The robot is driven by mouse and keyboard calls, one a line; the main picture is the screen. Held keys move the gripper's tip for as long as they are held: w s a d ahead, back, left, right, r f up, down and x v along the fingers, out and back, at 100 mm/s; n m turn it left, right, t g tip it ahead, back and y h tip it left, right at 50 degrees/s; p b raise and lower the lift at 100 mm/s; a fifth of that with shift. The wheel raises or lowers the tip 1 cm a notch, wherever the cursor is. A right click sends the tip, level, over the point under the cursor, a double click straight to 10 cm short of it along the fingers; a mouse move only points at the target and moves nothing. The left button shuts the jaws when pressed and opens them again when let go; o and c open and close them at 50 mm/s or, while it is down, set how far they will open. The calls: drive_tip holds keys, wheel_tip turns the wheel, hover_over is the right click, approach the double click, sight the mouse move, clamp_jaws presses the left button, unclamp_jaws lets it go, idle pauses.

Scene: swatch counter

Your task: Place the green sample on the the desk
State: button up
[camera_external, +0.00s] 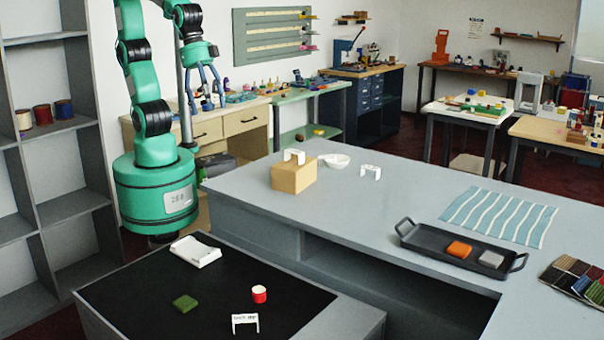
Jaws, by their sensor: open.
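The green sample (185,303) is a small flat square block lying on the black top of the low desk (140,290) in the foreground. My gripper (208,104) is open and empty, fingers pointing down. It hangs high at the upper left, above and behind the low desk, well away from the green sample. A grey counter (420,195) stands to the right of the low desk and is higher.
Near the green sample lie a red-and-white cylinder (259,294), a white bracket (245,323) and a white tray-like piece (195,251).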

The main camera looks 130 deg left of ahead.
drive_tip(key=s+a, duration=0.3)
drive_tip(key=s, duration=0.3)
drive_tip(key=s+a+r+n+t, duration=0.1)
drive_tip(key=s+a, duration=0.2)
drive_tip(key=s, duration=0.3)
drive_tip(key=shift+s+a+t+y, duration=0.25)
drive_tip(key=shift+s+t+y, duration=0.05)
drive_tip(key=shift+s, duration=0.1)
drive_tip(key=shift+r, duration=0.1)
idle(0.5)
